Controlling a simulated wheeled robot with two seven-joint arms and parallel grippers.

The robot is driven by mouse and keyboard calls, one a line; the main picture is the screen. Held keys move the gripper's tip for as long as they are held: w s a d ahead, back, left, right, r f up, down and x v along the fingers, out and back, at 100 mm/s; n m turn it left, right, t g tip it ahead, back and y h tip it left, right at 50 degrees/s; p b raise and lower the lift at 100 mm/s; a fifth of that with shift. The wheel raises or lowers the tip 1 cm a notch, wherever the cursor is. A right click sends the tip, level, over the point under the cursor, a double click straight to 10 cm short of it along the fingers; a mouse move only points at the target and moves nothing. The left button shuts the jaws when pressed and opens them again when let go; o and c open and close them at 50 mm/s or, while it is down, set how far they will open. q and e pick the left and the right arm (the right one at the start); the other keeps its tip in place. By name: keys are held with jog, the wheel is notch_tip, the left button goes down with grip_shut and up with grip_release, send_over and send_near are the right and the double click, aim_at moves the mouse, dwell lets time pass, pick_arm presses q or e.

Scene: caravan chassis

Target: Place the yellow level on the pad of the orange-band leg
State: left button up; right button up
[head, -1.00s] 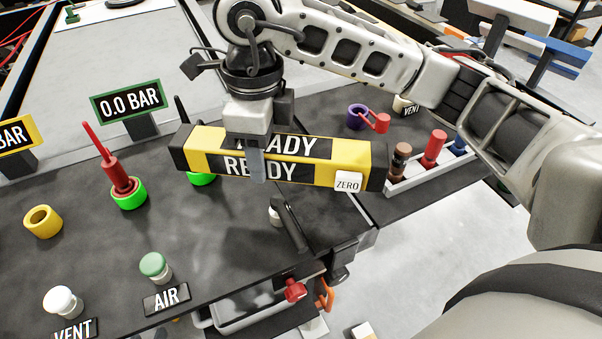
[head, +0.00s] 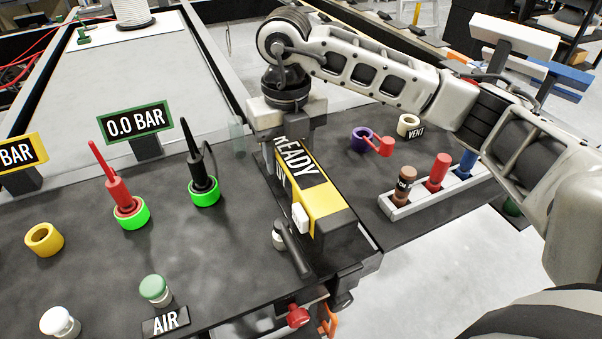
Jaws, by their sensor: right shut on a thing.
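The yellow level (head: 323,197), a long block with black ends, "READY" labels and a white button, is held by my right gripper (head: 287,140) above the dark bench top. The level now points its near black end toward the bench's front edge, and its far end is partly hidden by the gripper. My right gripper is shut on it from above. No pad or orange-band leg can be clearly made out. A small orange part (head: 327,322) shows below the bench's front edge. My left gripper is not in view.
A black lever (head: 294,250) stands beside the level's near end. Red (head: 117,190) and black (head: 203,172) plugs sit in green-lit rings to the left. A white rack (head: 400,209) with coloured cylinders and a purple ring (head: 362,140) stand right. Grey floor is open at lower right.

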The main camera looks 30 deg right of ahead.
jog(key=d+f, duration=0.1)
jog(key=w+d+f, duration=0.1)
jog(key=f, duration=0.1)
jog(key=w+d+f, duration=0.1)
jog(key=shift+f, duration=0.35)
jog(key=f, duration=0.3)
jog(key=shift+w+d+f, duration=0.15)
jog(key=shift+d, duration=0.1)
jog(key=shift+f, duration=0.2)
jog(key=shift+f, duration=0.1)
jog(key=shift+f, duration=0.15)
jog(key=o, duration=1.2)
notch_tip(320, 180, up, 13)
jog(key=shift+f, duration=0.2)
